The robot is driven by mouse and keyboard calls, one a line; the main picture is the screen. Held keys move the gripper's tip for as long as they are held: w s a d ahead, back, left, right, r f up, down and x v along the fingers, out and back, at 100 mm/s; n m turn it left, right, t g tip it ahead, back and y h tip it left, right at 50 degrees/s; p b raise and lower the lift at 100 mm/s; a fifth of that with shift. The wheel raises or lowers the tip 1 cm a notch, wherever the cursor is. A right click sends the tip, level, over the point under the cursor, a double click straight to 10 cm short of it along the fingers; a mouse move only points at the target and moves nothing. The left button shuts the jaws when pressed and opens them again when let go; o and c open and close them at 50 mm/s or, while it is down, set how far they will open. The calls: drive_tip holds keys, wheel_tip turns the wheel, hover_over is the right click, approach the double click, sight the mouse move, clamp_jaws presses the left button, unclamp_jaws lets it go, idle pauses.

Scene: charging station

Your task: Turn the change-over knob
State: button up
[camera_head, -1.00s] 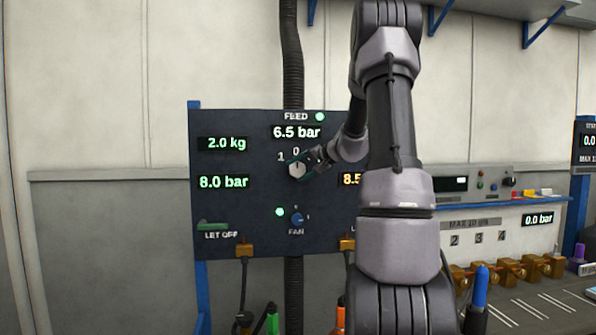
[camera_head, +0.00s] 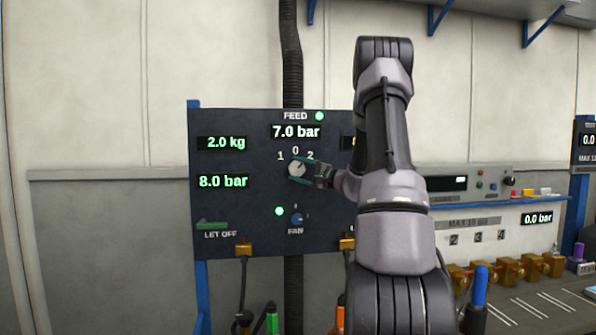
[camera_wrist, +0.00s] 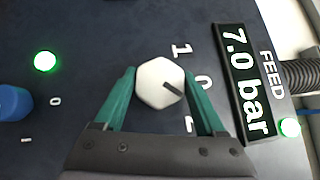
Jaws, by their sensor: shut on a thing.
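The change-over knob (camera_head: 296,169) is a white hexagonal knob on the dark panel, below the marks 1, 0 and 2. It also shows in the wrist view (camera_wrist: 156,86), where its dark pointer line aims between 0 and 2. My gripper (camera_head: 298,171) comes from the right and is shut on the knob. In the wrist view its green fingers (camera_wrist: 158,75) lie on both sides of the knob. The mark 2 is partly hidden by a finger in the wrist view.
The FEED display (camera_head: 296,132) above the knob reads 7.0 bar, with a green lamp (camera_head: 319,116) lit. A blue FAN knob (camera_head: 297,219) sits below, beside another green lamp (camera_head: 279,211). My arm covers the panel's right side.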

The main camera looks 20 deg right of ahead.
drive_tip(key=shift+m, duration=0.4)
drive_tip(key=o, duration=1.3)
drive_tip(key=v, duration=1.1)
drive_tip(key=shift+a+f, duration=0.1)
drive_tip(key=shift+f, duration=0.2)
